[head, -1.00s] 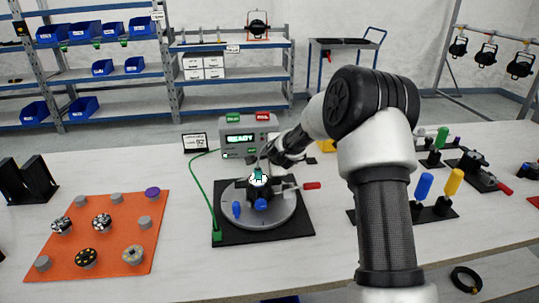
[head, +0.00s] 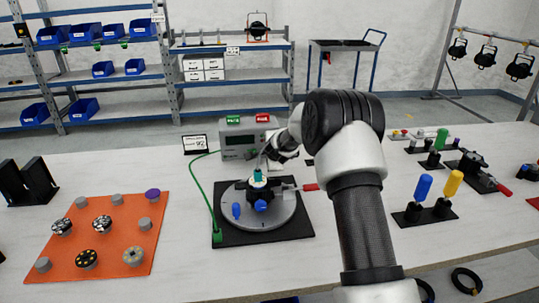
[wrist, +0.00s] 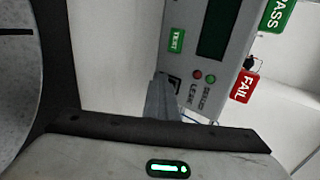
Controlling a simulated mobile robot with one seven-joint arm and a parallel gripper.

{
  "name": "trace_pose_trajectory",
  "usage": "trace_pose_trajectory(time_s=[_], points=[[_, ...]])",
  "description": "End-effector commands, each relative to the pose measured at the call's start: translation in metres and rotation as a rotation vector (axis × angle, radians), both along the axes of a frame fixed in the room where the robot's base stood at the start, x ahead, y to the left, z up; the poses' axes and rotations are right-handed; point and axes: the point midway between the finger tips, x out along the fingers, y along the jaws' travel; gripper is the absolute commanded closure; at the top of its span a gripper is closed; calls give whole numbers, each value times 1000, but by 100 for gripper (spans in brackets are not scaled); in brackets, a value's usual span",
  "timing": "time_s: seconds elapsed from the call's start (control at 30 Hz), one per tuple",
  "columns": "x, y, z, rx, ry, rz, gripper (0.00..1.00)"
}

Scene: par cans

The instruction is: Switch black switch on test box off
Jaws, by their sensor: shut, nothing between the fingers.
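The grey test box (head: 240,143) stands at the back of the table, behind the round fixture. Its display (wrist: 216,30) is dark in the wrist view and shows no lit text in the head view. The black switch (wrist: 174,84) is at the lower left of the box's face in the wrist view, partly hidden by my finger. My gripper (wrist: 160,78) is shut and empty, its tip right at the switch. I cannot tell whether it touches. The head view shows my gripper (head: 268,154) at the box's front right, mostly hidden by my wrist.
A round fixture (head: 258,212) on a black plate stands just in front of the box, with a red-handled clamp (head: 307,187). A green cable (head: 198,185) runs left of it. Green PASS (wrist: 277,14) and red FAIL (wrist: 243,86) tags top the box. An orange mat (head: 105,225) lies left.

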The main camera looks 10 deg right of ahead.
Motion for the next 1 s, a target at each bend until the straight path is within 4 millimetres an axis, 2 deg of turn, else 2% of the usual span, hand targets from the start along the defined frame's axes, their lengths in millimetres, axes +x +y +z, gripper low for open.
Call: trace_pose_trajectory(time_s=[0.5,1.0], points=[[2,1,20,-1,-8,1,100],[0,-1,20,-1,-6,1,100]])
